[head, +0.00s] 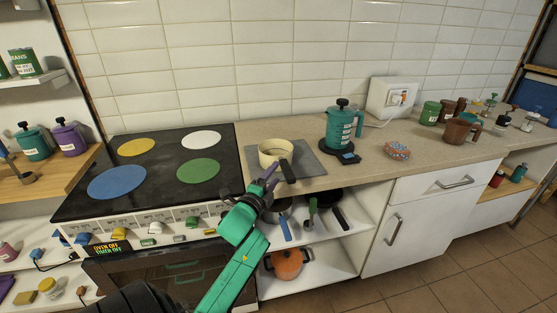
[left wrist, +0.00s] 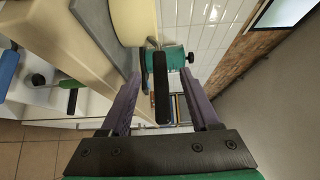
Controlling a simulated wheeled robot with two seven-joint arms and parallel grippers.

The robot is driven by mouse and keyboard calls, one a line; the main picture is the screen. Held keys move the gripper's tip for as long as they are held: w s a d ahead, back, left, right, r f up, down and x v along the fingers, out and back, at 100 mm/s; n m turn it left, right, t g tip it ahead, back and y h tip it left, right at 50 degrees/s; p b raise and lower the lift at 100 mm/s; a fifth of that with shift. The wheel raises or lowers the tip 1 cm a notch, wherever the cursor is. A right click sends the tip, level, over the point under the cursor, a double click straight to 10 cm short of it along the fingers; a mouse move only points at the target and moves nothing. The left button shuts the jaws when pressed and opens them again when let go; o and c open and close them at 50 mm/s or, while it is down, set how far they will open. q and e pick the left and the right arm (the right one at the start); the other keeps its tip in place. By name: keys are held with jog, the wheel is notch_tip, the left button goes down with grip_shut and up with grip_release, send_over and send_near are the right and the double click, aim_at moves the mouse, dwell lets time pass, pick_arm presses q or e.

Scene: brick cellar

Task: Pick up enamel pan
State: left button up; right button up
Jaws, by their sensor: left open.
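The enamel pan (head: 270,155) is cream with a dark handle. It stands upright on a grey mat (head: 309,159) on the counter, its handle pointing toward me. My left gripper (head: 269,179) is at the counter's front edge, just left of the handle in the head view. In the left wrist view the pan (left wrist: 135,18) shows at the top, and its black handle (left wrist: 163,92) appears between the spread fingers of my left gripper (left wrist: 161,76). The fingers are open, and I see no clear contact with the handle. My right gripper is not in view.
A teal press (head: 340,128) stands on a dark scale right of the pan. The stove (head: 165,160) with coloured discs is to the left. Below the counter, an open shelf (head: 325,227) holds pans with handles sticking out. The counter's front right is mostly clear.

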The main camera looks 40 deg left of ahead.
aim_at(281, 167)
pick_arm(q)
jog(key=p+x, duration=0.1)
jog(key=x, duration=0.5)
jog(key=shift+w+d, duration=0.15)
jog(key=shift+w+f, duration=0.1)
jog(key=shift+w, duration=0.05)
grip_shut()
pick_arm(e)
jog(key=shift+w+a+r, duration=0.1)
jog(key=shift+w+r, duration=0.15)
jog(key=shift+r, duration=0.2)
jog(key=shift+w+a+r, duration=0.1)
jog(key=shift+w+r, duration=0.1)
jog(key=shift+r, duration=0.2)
